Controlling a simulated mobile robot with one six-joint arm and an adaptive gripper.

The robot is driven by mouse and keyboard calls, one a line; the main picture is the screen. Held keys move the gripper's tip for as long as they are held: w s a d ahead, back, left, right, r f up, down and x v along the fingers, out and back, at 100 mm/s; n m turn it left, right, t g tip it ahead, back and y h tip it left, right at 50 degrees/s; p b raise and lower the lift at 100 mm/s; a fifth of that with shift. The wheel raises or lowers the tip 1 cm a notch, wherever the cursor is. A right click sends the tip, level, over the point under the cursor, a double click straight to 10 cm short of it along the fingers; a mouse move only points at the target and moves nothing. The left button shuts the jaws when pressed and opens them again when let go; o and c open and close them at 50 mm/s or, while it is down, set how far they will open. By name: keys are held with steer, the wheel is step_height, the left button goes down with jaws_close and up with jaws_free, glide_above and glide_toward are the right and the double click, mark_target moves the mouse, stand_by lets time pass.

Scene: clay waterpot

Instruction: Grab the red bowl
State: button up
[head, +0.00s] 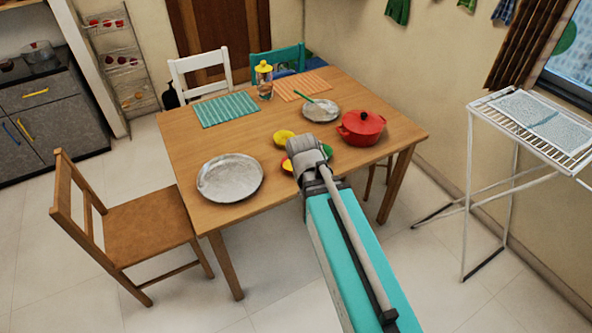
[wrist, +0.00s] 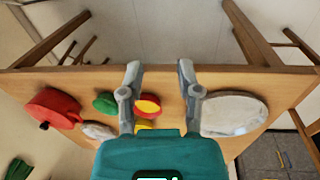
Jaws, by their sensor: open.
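The red bowl with a yellow inside (wrist: 148,106) shows between my gripper's fingers in the wrist view, nearer the left finger. In the head view only a left part of the red bowl (head: 287,164) shows; my arm's end hides the rest. My gripper (wrist: 159,68) is open and empty, its two fingers spread apart. In the head view my gripper (head: 303,152) is seen from behind over the wooden table (head: 182,155), with its fingers mostly hidden. I cannot tell its exact height above the bowl.
A yellow bowl (head: 284,137) and a green bowl (head: 327,151) are close by. A lidded red pot (head: 361,128) stands to the right, a large metal plate (head: 230,178) to the left. Another metal plate (head: 320,110) and a yellow-topped bottle (head: 264,80) stand farther back.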

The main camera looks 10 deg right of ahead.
steer(key=w+a+f+n+t+h+b, duration=0.2)
steer(key=w+f+n+b, duration=0.1)
steer(key=w+n+b, duration=0.2)
steer(key=w+a+f+n+t+h+b, duration=0.2)
steer(key=w+n+b, duration=0.4)
steer(key=n, duration=0.3)
steer(key=w+a+f+n+t+h+b, duration=0.2)
steer(key=w+a+f+n+h+b, duration=0.1)
steer(key=w+a+f+n+b, duration=0.1)
steer(key=shift+w+a+f+n+h+b, duration=0.1)
steer(key=shift+w+f+n+h+b, duration=0.1)
steer(key=shift+w+n+b, duration=0.4)
steer(key=shift+w+a+f+n+h+b, duration=0.15)
steer(key=shift+w+n+h+b, duration=0.1)
steer(key=shift+w+n, duration=0.55)
steer(key=w+a+n+t+b, duration=0.1)
steer(key=a+n, duration=0.1)
steer(key=w+a+n+t+h+b, duration=0.1)
steer(key=w+a+n+b, duration=0.1)
steer(key=n, duration=0.1)
steer(key=shift+a, duration=0.2)
steer(key=shift+w+a+r+n, duration=0.15)
steer(key=shift+a+n, duration=0.15)
steer(key=shift+n, duration=0.2)
steer(key=shift+t, duration=0.3)
